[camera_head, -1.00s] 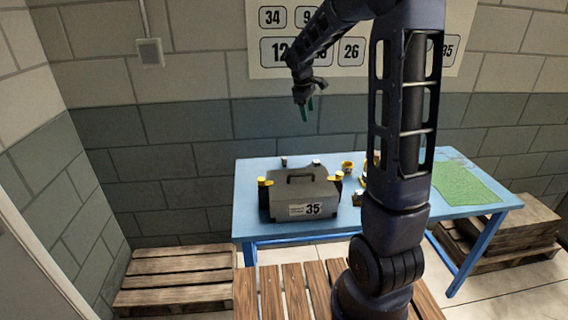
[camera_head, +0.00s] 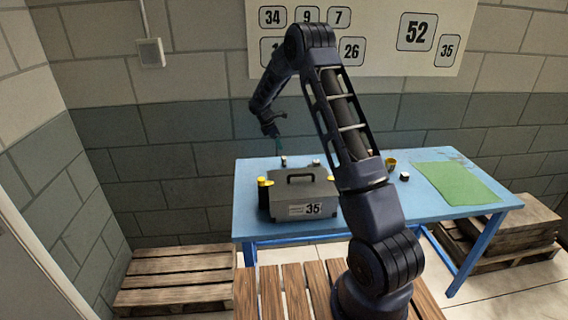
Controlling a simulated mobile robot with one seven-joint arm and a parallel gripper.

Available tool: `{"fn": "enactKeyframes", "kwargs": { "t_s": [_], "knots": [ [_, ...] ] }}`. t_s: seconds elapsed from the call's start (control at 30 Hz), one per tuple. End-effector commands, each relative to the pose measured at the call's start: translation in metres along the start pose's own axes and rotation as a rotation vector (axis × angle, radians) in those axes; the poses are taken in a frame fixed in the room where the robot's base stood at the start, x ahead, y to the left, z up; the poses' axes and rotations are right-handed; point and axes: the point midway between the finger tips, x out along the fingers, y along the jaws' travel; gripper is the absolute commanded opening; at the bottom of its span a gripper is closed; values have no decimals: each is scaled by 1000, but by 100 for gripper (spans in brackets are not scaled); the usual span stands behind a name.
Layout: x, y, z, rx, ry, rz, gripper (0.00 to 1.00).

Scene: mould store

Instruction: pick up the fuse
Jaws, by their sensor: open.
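My gripper (camera_head: 279,146) is open, pointing down with its teal fingertips just above the back left part of the blue table. A small dark and white piece (camera_head: 283,161) stands right below the fingertips, apparently not between them. A similar small piece (camera_head: 316,163) stands to its right at the back edge, and another small black and white piece (camera_head: 404,176) is right of my arm. These are too small to tell which one is the fuse.
A grey case (camera_head: 300,197) labelled 35 stands in front of the gripper on the blue table (camera_head: 247,222). Yellow-topped items (camera_head: 264,182) flank it. A wall is close behind.

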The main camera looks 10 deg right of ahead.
Motion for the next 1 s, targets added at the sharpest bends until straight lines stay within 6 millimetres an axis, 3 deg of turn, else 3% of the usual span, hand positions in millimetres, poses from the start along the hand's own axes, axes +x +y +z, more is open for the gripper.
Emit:
{"fn": "enactKeyframes", "kwargs": {
  "t_s": [0.27,0.5,0.77,1.0],
  "knots": [
    [18,4,-6,-26,-6,-4,58],
    [52,4,-6,-24,-6,-4,58],
    [69,6,-6,-24,-5,-3,58],
    [99,12,-7,-24,-6,-4,58]
  ]
}}
